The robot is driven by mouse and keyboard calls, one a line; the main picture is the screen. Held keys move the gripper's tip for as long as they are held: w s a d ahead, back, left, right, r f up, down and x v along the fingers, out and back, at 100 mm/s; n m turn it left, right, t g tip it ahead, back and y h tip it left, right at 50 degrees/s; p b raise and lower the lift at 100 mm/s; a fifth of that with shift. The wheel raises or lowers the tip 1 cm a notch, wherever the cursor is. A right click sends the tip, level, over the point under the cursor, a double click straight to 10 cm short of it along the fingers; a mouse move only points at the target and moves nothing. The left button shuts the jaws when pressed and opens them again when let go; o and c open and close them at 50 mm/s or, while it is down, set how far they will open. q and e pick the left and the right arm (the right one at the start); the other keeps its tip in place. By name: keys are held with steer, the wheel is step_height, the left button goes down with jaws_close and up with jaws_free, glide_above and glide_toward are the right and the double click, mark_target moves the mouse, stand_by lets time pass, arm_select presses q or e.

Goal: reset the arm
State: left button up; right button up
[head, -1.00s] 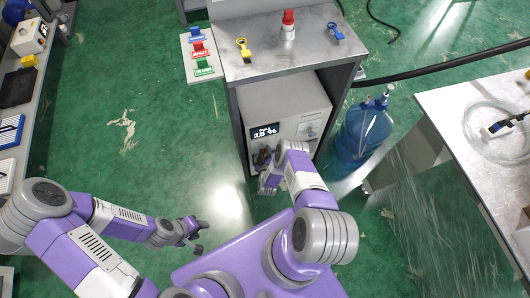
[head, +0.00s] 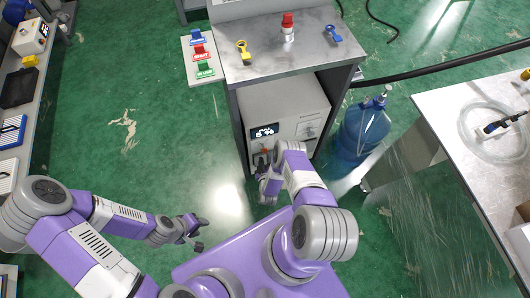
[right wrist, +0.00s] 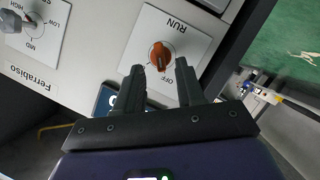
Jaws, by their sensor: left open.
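My right arm reaches down to the grey machine (head: 288,100) in the bench cabinet. My right gripper (head: 262,166) is just in front of the machine's panel. In the right wrist view my right gripper (right wrist: 163,82) has its fingers apart, with nothing between them. An orange knob (right wrist: 160,56) sits just beyond the fingertips on a white plate marked RUN and OFF. A grey knob (right wrist: 12,22) with LOW, MID and HIGH marks is at the upper left. My left gripper (head: 192,230) is open and empty above the floor. The lit display (head: 265,131) is on the panel.
The metal bench top (head: 270,60) holds a red-capped object (head: 288,24), a yellow tag (head: 243,50) and a blue tag (head: 333,33). A blue water bottle (head: 362,130) stands right of the cabinet. A table (head: 460,110) is at right. Green floor is clear at left.

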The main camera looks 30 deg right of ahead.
steer(key=shift+v, duration=1.2)
steer(key=w+a+r+m+g+y+p, duration=0.1)
steer(key=w+a+r+m+g+y, duration=0.1)
steer(key=a+r+g+y, duration=0.15)
steer(key=s+a+r+m+g+y, duration=0.1)
steer(key=s+a+r+g+y, duration=0.2)
steer(key=s+a+r, duration=0.3)
steer(key=s+a+r+m+g+y+p, duration=0.1)
steer(key=s+a+r+g+y, duration=0.3)
steer(key=s+a+r, duration=0.3)
steer(key=s+r+g, duration=0.1)
steer(key=s+r, duration=0.3)
steer(key=s, duration=0.1)
steer(key=shift+r+m+g, duration=0.35)
steer(key=shift+r+m, duration=0.05)
steer(key=shift+s, duration=0.1)
